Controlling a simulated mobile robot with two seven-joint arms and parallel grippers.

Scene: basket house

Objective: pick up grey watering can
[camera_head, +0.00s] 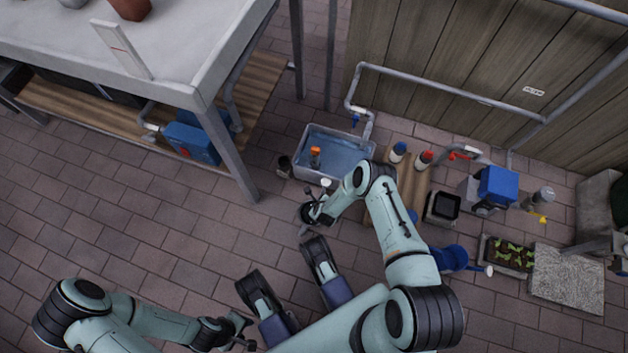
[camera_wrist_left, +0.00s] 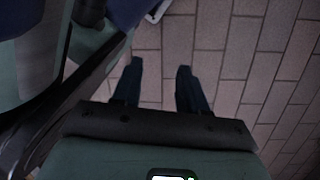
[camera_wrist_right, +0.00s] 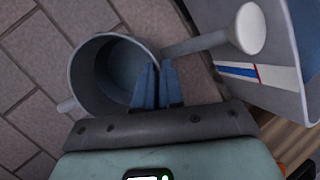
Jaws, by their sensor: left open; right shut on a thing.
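The grey watering can (camera_head: 308,214) is on the near side of the water tub in the head view, partly hidden by my right gripper (camera_head: 318,208). In the right wrist view the can (camera_wrist_right: 84,78) shows its round opening, a stub of handle at lower left and a spout with a pale round rose to the right. My right gripper's fingers (camera_wrist_right: 158,78) are closed on the can's rim near the spout. Whether its base touches the floor cannot be told. My left gripper (camera_head: 247,330) is open and empty; its parted fingers (camera_wrist_left: 158,85) show above bare paving.
A wooden board (camera_head: 413,183) with bottles, a blue watering can (camera_head: 452,258) and a seedling tray (camera_head: 510,254) lie right. The paving at left is clear.

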